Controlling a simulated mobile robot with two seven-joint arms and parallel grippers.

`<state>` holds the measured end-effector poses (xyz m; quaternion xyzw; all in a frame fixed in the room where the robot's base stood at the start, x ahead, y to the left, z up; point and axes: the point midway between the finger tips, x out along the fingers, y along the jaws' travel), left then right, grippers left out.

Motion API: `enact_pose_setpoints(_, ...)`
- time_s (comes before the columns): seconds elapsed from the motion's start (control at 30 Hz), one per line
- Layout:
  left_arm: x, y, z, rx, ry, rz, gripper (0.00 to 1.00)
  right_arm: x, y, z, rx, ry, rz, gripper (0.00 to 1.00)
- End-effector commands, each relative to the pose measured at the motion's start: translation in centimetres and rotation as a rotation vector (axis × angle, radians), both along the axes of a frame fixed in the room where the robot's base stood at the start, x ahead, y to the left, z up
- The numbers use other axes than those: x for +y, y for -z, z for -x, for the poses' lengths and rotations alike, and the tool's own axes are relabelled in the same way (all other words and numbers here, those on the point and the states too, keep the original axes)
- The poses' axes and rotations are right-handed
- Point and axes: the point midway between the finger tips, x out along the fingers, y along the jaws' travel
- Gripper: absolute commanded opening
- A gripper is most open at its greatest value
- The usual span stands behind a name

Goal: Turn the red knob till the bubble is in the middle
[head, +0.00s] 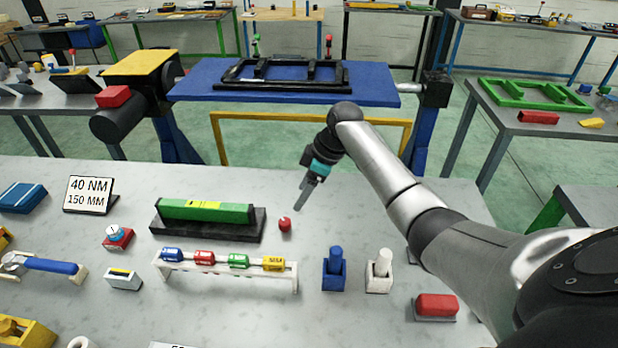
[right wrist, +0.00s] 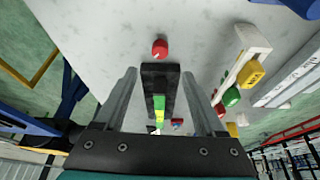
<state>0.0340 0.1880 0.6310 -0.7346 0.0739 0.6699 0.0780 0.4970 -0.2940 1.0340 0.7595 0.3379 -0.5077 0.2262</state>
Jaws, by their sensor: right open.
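The red knob (head: 285,225) is on the table, off the right end of a dark base (head: 170,228) that carries a green level (head: 235,213). The level has a yellow window (head: 203,205) in its top; the bubble is too small to make out. My right gripper (head: 300,204) is open and empty, pointing down just above and behind the knob. In the right wrist view the knob (right wrist: 160,48) shows beyond the fingertips, apart from them, and the level (right wrist: 159,104) lies between the two fingers. My left gripper is not in view.
A white rack (head: 225,272) with several coloured pieces stands in front of the level. A blue holder (head: 334,272) and a white holder (head: 379,273) stand to its right. A sign (head: 89,194) stands at the left. The tabletop right around the knob is clear.

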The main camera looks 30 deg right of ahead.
Motion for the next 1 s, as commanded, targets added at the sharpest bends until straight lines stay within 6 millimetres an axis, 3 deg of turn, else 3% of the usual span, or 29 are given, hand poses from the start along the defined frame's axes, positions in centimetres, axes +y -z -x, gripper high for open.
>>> enact_pose_setpoints(0.1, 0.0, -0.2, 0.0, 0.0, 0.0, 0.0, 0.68, -0.6, -1.8, 0.5, -0.001, 0.001, 0.003, 0.72)
enact_pose_setpoints(0.3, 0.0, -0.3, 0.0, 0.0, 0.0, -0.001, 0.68, -1.0, -3.1, 0.9, 0.0, 0.001, 0.0, 0.72)
enact_pose_setpoints(1.0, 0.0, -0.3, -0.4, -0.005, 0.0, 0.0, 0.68, -1.0, -3.2, 0.9, 0.001, 0.001, -0.001, 0.72)
